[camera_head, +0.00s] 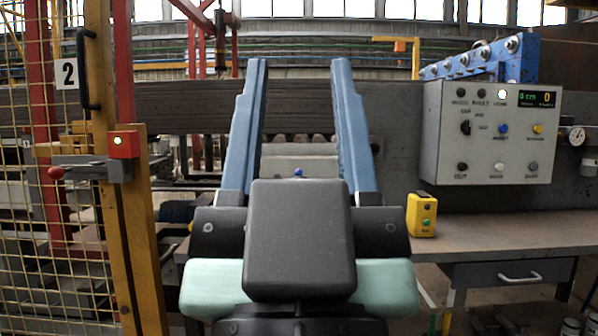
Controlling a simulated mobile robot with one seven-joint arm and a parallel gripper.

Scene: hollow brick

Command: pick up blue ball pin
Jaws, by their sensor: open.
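My gripper (299,64) is open, with its two long blue-grey fingers pointing away and wide apart. A small blue ball (298,172), which looks like the head of the blue ball pin, shows low between the fingers, just above the dark block of my wrist. It appears to stand on or before a grey surface. Its stem is hidden or too small to make out. Nothing is seen held in the gripper, and the picture does not show how far the ball is from the fingers.
A yellow button box (421,215) stands on the bench (500,232) at right. Above it is a grey control panel (490,131) with knobs and lamps. A yellow mesh gate (50,200) with a red switch box (124,145) stands close on the left.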

